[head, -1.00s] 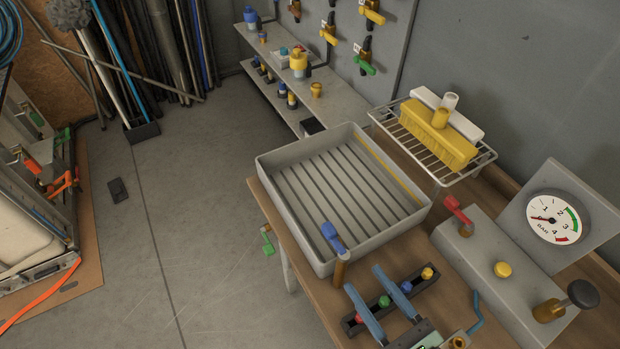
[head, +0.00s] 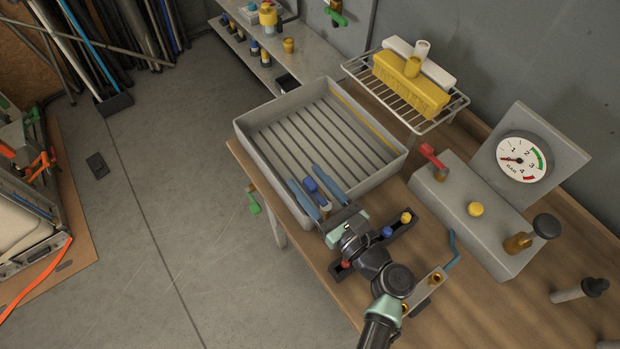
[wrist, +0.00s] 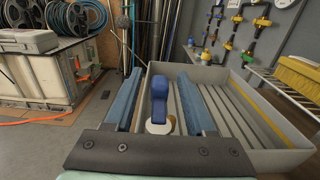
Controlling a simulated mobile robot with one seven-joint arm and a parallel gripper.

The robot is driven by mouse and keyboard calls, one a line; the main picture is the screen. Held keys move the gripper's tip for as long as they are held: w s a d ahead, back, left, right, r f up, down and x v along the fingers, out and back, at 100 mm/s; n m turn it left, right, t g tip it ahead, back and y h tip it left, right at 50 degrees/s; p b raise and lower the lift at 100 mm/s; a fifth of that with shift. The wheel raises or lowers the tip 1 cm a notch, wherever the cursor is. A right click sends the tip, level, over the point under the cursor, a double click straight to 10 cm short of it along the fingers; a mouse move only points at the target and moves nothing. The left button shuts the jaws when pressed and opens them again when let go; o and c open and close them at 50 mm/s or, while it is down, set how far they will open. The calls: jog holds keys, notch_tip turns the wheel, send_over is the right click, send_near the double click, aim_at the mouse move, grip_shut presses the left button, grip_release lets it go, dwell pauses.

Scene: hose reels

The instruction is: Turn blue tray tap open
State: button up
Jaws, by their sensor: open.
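The blue tray tap (head: 312,187) stands at the near edge of the grey ribbed tray (head: 245,137). Its blue lever also shows in the wrist view (wrist: 159,88), upright in the picture, with a pale round base below it. My gripper (head: 304,175) is open, its two blue fingers on either side of the lever. In the wrist view my gripper (wrist: 160,72) shows a gap between each finger and the lever, so it is around the tap without gripping it. The lower part of the tap is partly hidden by my gripper in the head view.
A strip with coloured knobs, including a yellow one (head: 406,217), lies under my wrist. A grey block with a red lever (head: 432,155) and a pressure gauge (head: 522,158) stand to the right. A wire rack (head: 452,104) holds a yellow brush (head: 410,88).

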grip_shut()
dwell(0.3)
jog(key=shift+a+n+g+y, duration=0.1)
jog(key=shift+n+g+y, duration=0.2)
jog(key=shift+y, duration=0.1)
jog(key=s+a+n+g+y+b, duration=0.1)
jog(key=s+n+g+y+b, duration=0.3)
jog(key=n+g+b, duration=1.1)
jog(key=s+g+b, duration=0.2)
jog(key=g+b, duration=0.1)
jog(key=g, duration=0.4)
jog(key=shift+s+a+f+n+b, duration=0.15)
jog(key=shift+s+f+n+b, duration=0.05)
jog(key=shift+n+b, duration=0.2)
jog(key=shift+r+g+b, duration=0.2)
jog(key=shift+g+b, duration=0.15)
jog(key=shift+g, duration=0.15)
